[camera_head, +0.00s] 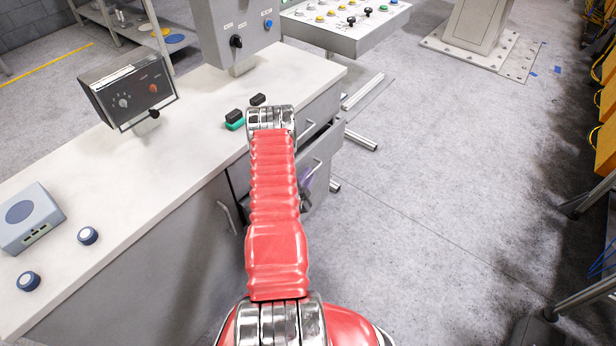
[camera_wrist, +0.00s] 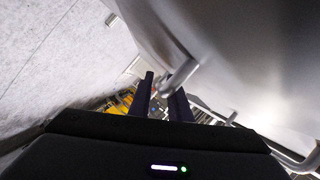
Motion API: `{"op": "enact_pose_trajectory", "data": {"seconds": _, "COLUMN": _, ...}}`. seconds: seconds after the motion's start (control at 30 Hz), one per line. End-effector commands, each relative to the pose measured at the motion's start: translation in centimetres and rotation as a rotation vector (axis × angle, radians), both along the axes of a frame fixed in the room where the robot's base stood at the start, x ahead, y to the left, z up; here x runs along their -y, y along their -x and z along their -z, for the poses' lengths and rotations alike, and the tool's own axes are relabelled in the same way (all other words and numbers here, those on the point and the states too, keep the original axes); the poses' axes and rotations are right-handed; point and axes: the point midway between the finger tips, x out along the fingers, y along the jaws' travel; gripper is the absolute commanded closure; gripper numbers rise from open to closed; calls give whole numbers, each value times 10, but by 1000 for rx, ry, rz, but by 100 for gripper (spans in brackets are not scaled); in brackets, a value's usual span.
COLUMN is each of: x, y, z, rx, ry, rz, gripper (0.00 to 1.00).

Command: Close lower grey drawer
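The lower grey drawer (camera_head: 325,150) is in the desk's right end in the head view. Its front stands out past the upper drawer (camera_head: 318,108), so it looks partly open. Its bar handle (camera_head: 312,171) is on the front. My red arm hides the drawer's left part. My gripper (camera_head: 306,200) is mostly hidden behind the arm, low beside the drawer front. In the wrist view, my gripper's two dark fingers (camera_wrist: 162,98) are apart. A metal bar handle (camera_wrist: 178,76) on a grey surface reaches near the fingertips; I cannot tell whether they touch it.
The white desktop (camera_head: 190,120) holds a control box (camera_head: 128,90), a grey-blue device (camera_head: 28,218), and round knobs. A green-and-black switch (camera_head: 235,120) is near my arm. Metal legs (camera_head: 362,140) stick out right of the desk.

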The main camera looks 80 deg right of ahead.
Motion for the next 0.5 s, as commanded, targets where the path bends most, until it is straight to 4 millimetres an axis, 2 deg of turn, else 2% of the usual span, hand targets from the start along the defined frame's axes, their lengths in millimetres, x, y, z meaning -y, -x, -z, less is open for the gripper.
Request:
{"op": "enact_pose_trajectory", "data": {"seconds": 0.27, "x": 2, "y": 0, "z": 0, "rx": 0, "ry": 1, "rz": -1, "gripper": 83}}
{"op": "enact_pose_trajectory", "data": {"seconds": 0.5, "x": 1, "y": 0, "z": 0, "rx": 0, "ry": 0, "rz": 0, "gripper": 99}}
